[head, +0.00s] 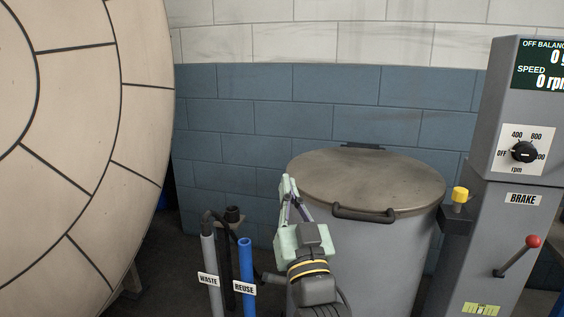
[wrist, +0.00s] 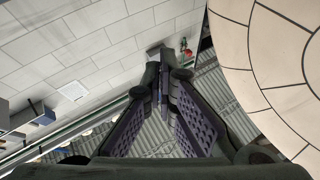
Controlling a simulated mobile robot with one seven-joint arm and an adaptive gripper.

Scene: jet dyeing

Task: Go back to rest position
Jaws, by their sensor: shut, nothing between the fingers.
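My gripper (head: 289,183) shows in the head view in front of the grey lidded drum, pale green with its fingers pointing up. In the wrist view my gripper (wrist: 162,72) has its two dark fingers meeting at the tips, shut, with nothing visible between them. My arm rises from the bottom middle of the head view. The gripper appears apart from the drum lid, though the depth between them is hard to judge.
The grey drum (head: 385,245) has a closed lid (head: 365,180) with a handle. A control column (head: 505,240) with a speed dial (head: 523,152) and red-knobbed brake lever (head: 516,256) stands right. WASTE (head: 209,270) and REUSE (head: 246,270) pipes stand left, beside a large round tan vessel (head: 75,120).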

